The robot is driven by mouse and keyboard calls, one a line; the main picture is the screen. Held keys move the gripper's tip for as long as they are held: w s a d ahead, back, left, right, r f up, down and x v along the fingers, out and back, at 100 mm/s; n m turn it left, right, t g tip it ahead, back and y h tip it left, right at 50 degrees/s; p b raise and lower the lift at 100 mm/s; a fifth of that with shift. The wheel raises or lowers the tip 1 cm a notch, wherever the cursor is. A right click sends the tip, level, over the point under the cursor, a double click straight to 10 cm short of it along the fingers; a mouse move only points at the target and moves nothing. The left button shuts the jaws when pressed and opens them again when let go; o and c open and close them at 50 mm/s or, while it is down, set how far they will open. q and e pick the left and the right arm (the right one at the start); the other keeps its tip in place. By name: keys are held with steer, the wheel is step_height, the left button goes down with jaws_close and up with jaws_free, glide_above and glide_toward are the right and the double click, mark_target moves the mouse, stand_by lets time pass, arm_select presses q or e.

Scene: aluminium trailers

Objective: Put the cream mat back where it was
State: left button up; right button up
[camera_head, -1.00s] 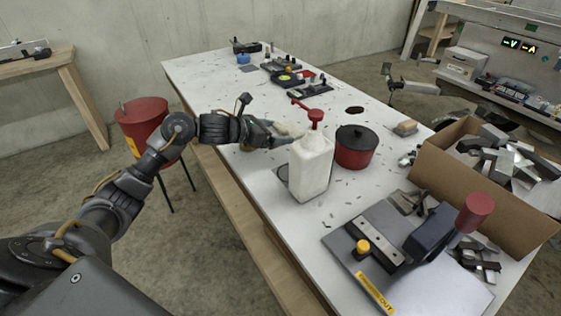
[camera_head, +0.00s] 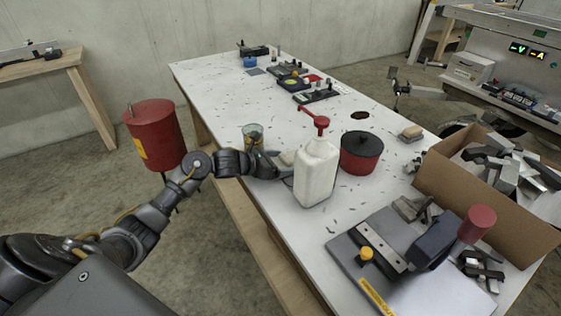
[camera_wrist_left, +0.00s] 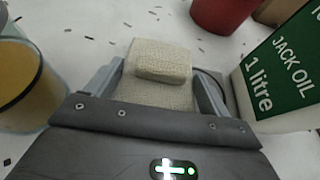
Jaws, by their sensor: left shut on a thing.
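The cream mat (camera_head: 287,157) shows only as a small pale patch behind my left gripper (camera_head: 280,167), low by the white bottle. In the left wrist view the mat (camera_wrist_left: 160,97) lies between the two fingers of the left gripper (camera_wrist_left: 160,78), which is shut on it. A thicker cream block-like part (camera_wrist_left: 163,62) shows at its far end; I cannot tell whether it is a fold or a separate piece. Whether the mat touches the table is unclear. My right gripper is not in view.
A white bottle (camera_head: 316,172) with red pump stands right beside the gripper; its green label (camera_wrist_left: 283,68) is close to the finger. A jar with amber contents (camera_head: 253,136) is on the other side. A red pot (camera_head: 361,155) stands beyond. A cardboard box (camera_head: 470,190) is right.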

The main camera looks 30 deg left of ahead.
steer(key=shift+a, duration=0.2)
arm_select(q)
steer(key=shift+f, duration=0.1)
steer(key=o, duration=0.7)
steer(key=shift+o, duration=1)
steer(key=shift+r, duration=0.2)
steer(key=b+v, duration=0.2)
steer(key=v, duration=0.9)
steer(key=shift+a+f, duration=0.1)
steer(key=shift+f, duration=0.05)
steer(key=shift+s+a+r, duration=0.2)
steer(key=shift+s+r, duration=0.05)
steer(key=shift+s, duration=0.15)
arm_select(e)
steer(key=shift+w+d+f, duration=0.25)
steer(key=shift+d+f, duration=0.2)
steer(key=shift+d, duration=0.1)
steer(key=shift+w+d+f, duration=0.2)
steer(key=shift+d+f, duration=0.25)
steer(key=shift+d, duration=0.05)
